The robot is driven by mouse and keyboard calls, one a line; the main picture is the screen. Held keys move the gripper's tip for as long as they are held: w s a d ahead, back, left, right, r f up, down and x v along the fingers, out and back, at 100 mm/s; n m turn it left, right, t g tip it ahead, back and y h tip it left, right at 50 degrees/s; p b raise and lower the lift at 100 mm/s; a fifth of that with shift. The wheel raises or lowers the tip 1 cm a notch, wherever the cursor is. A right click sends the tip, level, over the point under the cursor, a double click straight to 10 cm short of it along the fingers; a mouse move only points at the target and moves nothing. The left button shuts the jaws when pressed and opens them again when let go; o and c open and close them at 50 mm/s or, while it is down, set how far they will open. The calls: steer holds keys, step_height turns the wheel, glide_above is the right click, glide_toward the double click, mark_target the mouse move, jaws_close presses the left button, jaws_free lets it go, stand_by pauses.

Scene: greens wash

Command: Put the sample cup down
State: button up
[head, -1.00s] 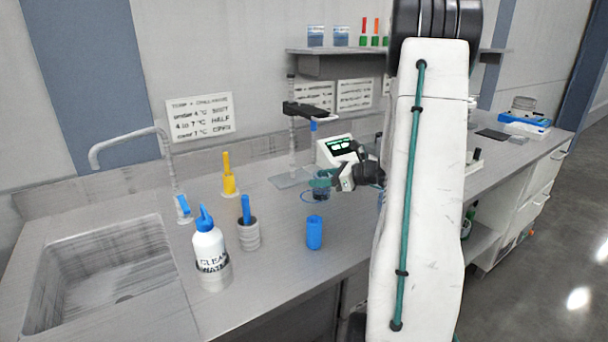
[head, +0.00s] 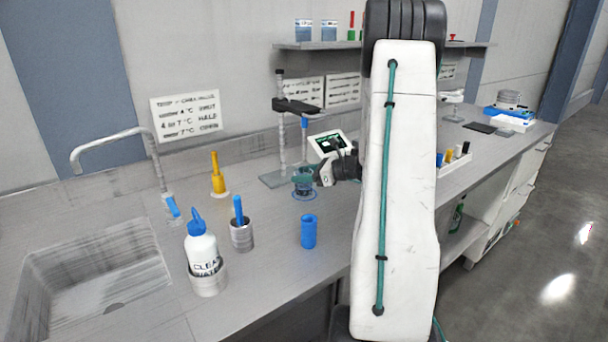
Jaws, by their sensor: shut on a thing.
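My gripper (head: 308,179) is at the middle of the counter, its jaws shut on a small dark bluish cup (head: 303,189), which I take as the sample cup. The green fingertips cover the cup's upper part. The cup appears inside or just over a blue ring mark (head: 313,196) on the counter. I cannot tell whether its base touches the surface. It is in front of the stand, below the blue-topped probe (head: 304,123).
A stand (head: 281,135) with a black clamp and a meter (head: 328,143) are close behind the gripper. A blue cylinder (head: 308,232), a holder with a blue handle (head: 241,234), a wash bottle (head: 201,252) and a yellow tool (head: 218,178) stand left and in front. The sink (head: 90,270) is far left.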

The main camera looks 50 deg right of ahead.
steer(key=shift+f, duration=0.15)
steer(key=o, duration=1.1)
steer(key=shift+d, duration=0.1)
steer(key=shift+o, duration=0.2)
